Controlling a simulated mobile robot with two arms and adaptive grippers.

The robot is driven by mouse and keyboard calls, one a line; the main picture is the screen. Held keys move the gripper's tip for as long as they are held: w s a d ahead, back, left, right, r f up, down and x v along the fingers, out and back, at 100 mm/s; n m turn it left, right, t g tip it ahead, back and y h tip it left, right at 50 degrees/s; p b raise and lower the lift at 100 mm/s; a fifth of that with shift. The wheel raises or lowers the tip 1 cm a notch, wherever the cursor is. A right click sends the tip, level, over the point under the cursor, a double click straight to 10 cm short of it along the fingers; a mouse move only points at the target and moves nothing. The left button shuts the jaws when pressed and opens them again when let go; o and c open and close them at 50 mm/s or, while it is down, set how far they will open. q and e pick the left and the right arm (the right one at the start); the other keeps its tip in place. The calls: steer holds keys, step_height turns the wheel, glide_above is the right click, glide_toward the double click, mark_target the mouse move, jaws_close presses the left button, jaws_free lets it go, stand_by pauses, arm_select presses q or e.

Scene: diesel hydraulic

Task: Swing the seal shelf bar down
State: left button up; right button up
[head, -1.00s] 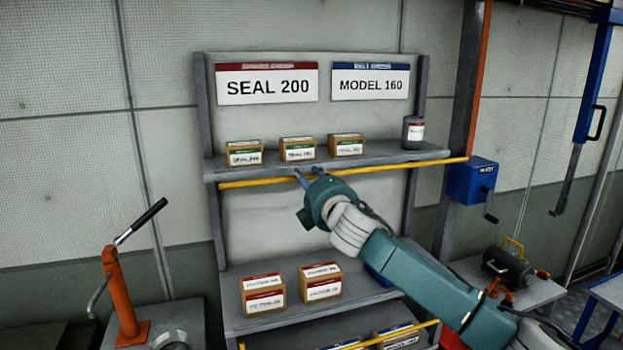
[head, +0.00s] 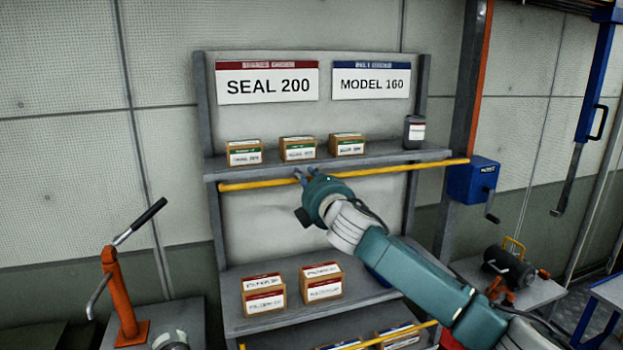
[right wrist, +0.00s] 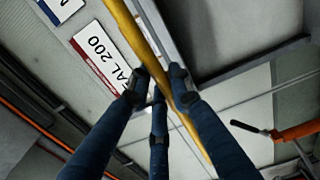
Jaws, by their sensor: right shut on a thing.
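The seal shelf bar is a long yellow bar (head: 397,167) along the front of the upper shelf (head: 395,156), just below its edge. It runs nearly level across the whole shelf front. My right gripper (head: 301,177) is at the middle of the bar, its arm coming from the lower right. In the right wrist view the yellow bar (right wrist: 133,32) runs between the fingers of my right gripper (right wrist: 163,88), which is shut on it. My left gripper is not in view.
Several small boxes (head: 298,149) and a dark canister (head: 414,133) stand on the upper shelf. More boxes (head: 322,283) sit on the shelf below. An orange hand-lever stand (head: 119,290) is at the left. A blue winch box (head: 470,180) is on the right post.

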steer(key=f+b, duration=0.1)
steer(key=f, duration=0.1)
steer(key=f+b, duration=0.1)
steer(key=f, duration=0.1)
steer(key=shift+s+d, duration=0.1)
steer(key=shift+s, duration=0.1)
steer(key=shift+f, duration=0.15)
steer(key=f+b, duration=0.1)
steer(key=f, duration=0.1)
steer(key=w+f+b, duration=0.1)
steer(key=shift+f, duration=0.35)
stand_by(0.4)
steer(key=shift+w+a+f+b, duration=0.25)
steer(key=shift+w+f+b, duration=0.25)
steer(key=shift+f+b, duration=0.35)
steer(key=shift+w+a+f+b, duration=0.25)
steer(key=shift+w+f+b, duration=0.2)
steer(key=shift+f+b, duration=0.3)
